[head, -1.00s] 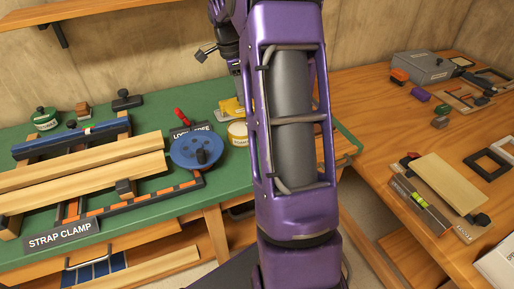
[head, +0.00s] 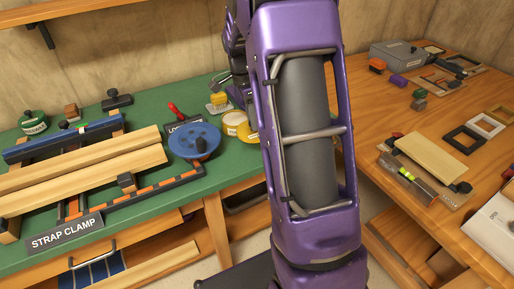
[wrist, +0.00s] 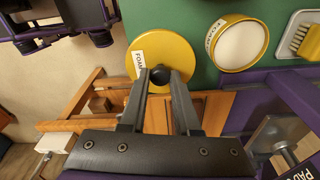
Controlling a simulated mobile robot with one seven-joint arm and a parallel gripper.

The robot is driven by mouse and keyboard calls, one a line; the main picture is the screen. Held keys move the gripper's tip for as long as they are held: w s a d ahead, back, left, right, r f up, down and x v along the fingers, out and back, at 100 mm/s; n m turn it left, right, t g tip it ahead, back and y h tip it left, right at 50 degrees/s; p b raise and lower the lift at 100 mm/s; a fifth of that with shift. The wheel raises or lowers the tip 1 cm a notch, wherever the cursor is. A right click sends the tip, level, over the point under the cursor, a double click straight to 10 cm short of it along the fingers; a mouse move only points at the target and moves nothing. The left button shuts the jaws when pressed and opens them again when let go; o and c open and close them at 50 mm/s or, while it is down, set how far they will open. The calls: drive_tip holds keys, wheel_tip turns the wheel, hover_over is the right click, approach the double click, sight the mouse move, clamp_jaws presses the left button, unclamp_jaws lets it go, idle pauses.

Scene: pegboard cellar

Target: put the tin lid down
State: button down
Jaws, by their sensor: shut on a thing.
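The tin lid (wrist: 148,62) is a yellow disc with a black knob and a white label reading FOAM. In the wrist view my gripper (wrist: 160,77) is shut on its knob. The lid is seen over the green bench's edge, partly against the wooden parts below. To its right stands the open yellow tin (wrist: 237,43) with a pale filling. In the head view the tin (head: 233,119) is beside my arm, and a sliver of the lid (head: 246,132) shows next to it. My gripper is hidden behind my arm there.
A yellow brush (wrist: 303,36) is right of the tin. A blue round tool (head: 194,141) and a strap clamp with boards (head: 85,165) fill the bench (head: 175,185) to the left. A wooden table (head: 400,120) with frames and tools stands at the right.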

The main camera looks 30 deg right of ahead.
sight(247, 130)
wheel_tip(247, 130, down, 8)
drive_tip(key=shift+b, duration=0.55)
drive_tip(key=shift+f, duration=0.1)
drive_tip(key=c, duration=0.6)
unclamp_jaws()
drive_tip(key=shift+c, duration=0.2)
drive_tip(key=r, duration=0.4)
drive_tip(key=a+r+p, duration=0.1)
drive_tip(key=r, duration=0.3)
drive_tip(key=r+p, duration=0.1)
drive_tip(key=r, duration=0.3)
drive_tip(key=shift+w+a+r, duration=0.1)
drive_tip(key=shift+w+a, duration=0.05)
drive_tip(key=shift+a, duration=0.05)
